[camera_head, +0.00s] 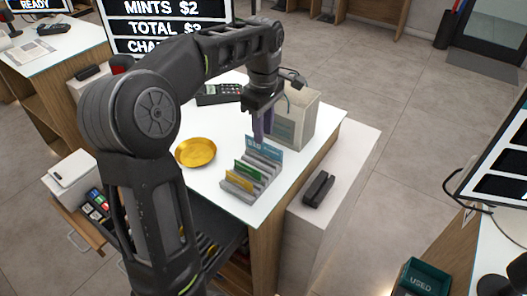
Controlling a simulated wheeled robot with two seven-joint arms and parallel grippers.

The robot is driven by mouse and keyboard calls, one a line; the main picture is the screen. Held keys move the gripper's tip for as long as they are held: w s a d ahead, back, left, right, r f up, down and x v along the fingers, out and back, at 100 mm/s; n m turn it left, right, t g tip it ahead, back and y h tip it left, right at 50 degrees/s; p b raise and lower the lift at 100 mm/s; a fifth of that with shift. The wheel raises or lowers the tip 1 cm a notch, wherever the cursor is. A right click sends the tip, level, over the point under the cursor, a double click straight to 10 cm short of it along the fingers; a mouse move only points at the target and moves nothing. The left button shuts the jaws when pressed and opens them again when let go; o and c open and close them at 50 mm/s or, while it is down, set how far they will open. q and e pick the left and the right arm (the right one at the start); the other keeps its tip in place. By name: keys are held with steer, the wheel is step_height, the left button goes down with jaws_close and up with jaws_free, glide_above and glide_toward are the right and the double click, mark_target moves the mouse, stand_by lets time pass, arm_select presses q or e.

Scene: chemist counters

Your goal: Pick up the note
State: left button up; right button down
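My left gripper (262,128) points down over the back end of a grey slotted rack (265,183) on the white counter. The rack holds upright notes: a teal one (265,149) marked with a number at the back, a green one (248,170) in the middle and a yellow one (239,181) in front. Purple strips show below the gripper body, just behind the teal note's top edge. I cannot tell whether they are the fingers or a thin purple note between them. My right gripper is not in view.
A gold dish (195,152) sits left of the rack. A beige bag or box (293,119) stands close behind it on the right. A black card terminal (218,94) lies farther back. A black device (318,189) rests on the lower right ledge. An open cash drawer (97,206) is at left.

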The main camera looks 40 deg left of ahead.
mark_target(264, 145)
arm_select(q)
steer(key=shift+f, duration=0.25)
step_height(264, 145, down, 4)
steer(key=shift+s+r+p, duration=0.1)
steer(key=shift+r+p, duration=0.1)
steer(key=shift+p, duration=0.6)
steer(key=shift+f, duration=0.55)
steer(key=shift+d, duration=0.1)
steer(key=shift+c, duration=0.2)
jaws_close()
